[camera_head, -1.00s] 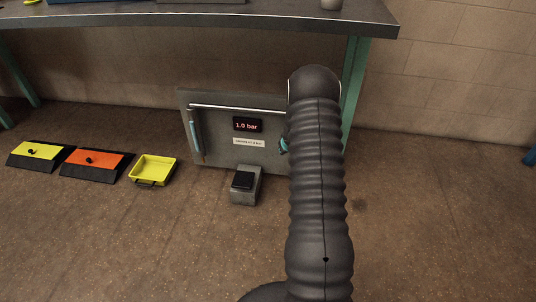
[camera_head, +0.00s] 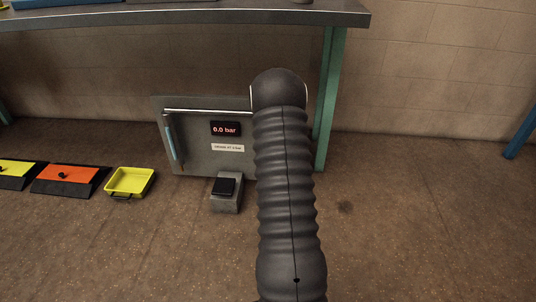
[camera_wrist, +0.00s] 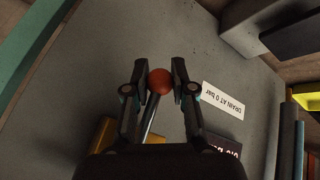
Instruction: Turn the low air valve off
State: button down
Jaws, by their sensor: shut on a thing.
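In the wrist view, my gripper (camera_wrist: 161,72) is shut on the red ball knob (camera_wrist: 159,83) of the valve lever (camera_wrist: 149,122). The lever slants down from the knob towards a brass-coloured valve body (camera_wrist: 116,136), partly hidden by my gripper. In the head view, the grey panel (camera_head: 195,160) stands under the bench, and its display (camera_head: 225,129) reads 0.0 bar. A white label (camera_wrist: 223,98) beside the knob reads "DRAIN AT 0 bar". My arm hides the valve and gripper in the head view.
A grey block with a black top (camera_head: 226,194) stands on the floor before the panel. A yellow tray (camera_head: 130,181) and orange (camera_head: 70,176) and yellow (camera_head: 14,172) wedge-shaped stands are left of it. A green bench leg (camera_head: 329,100) rises right of the panel. Floor to the right is clear.

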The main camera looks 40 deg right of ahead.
jog(key=shift+s+d, duration=0.1)
jog(key=shift+s, duration=0.05)
jog(key=c, duration=0.9)
grip_release()
jog(key=shift+c, duration=0.2)
jog(key=shift+a+r, duration=0.3)
jog(key=shift+r, duration=0.2)
jog(key=v, duration=1.1)
jog(key=shift+s, duration=0.15)
